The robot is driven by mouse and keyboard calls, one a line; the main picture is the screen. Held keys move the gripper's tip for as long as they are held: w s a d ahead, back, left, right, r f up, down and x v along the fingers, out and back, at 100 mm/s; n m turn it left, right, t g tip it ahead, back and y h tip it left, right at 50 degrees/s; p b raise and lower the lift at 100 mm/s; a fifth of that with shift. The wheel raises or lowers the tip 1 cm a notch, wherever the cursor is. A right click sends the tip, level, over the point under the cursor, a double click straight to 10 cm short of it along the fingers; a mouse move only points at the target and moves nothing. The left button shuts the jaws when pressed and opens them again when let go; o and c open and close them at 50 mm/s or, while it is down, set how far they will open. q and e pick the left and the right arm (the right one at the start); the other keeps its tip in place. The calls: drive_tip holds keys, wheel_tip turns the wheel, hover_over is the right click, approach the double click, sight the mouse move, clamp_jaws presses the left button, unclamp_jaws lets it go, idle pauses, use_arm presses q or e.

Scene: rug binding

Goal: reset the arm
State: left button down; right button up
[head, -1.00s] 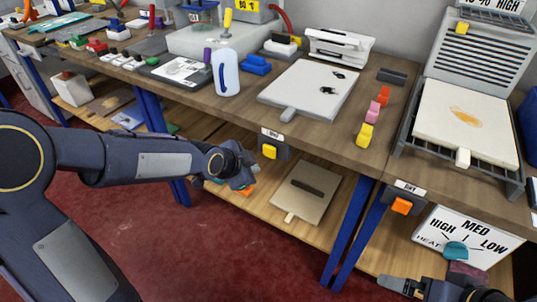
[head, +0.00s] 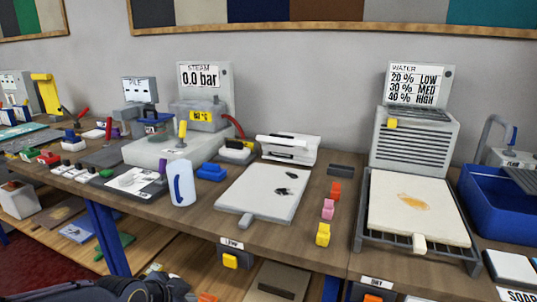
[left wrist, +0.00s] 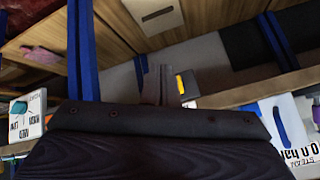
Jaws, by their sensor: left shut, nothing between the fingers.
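My left arm (head: 125,290) shows at the bottom left edge of the head view, below the front edge of the workbench (head: 195,225). Its gripper (head: 188,295) is mostly cut off by the frame's lower edge. In the left wrist view, the slim grey fingers (left wrist: 156,84) are together with nothing between them. A large dark part of my arm fills the lower half of that view. My right gripper is not in view.
On the bench stand a white bottle (head: 180,184), a white board (head: 262,196) with dark spots, coloured blocks (head: 328,209), a stained cream pad (head: 415,206) on a rack and a blue basin (head: 505,205). A lower shelf (head: 165,255) lies under the bench.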

use_arm(q)
drive_tip(key=s+a+r+n+g, duration=0.1)
drive_tip(key=s+n, duration=0.4)
drive_tip(key=s, duration=0.5)
drive_tip(key=s+a+r+n+g, duration=0.15)
drive_tip(key=s+n, duration=0.35)
drive_tip(key=s, duration=0.5)
wheel_tip(320, 180, up, 14)
drive_tip(key=p, duration=1.4)
drive_tip(key=shift+d+n+t+h, duration=0.35)
drive_tip(key=shift+d+n+h, duration=0.05)
drive_tip(key=shift+s+f, duration=0.1)
drive_tip(key=shift+f, duration=0.05)
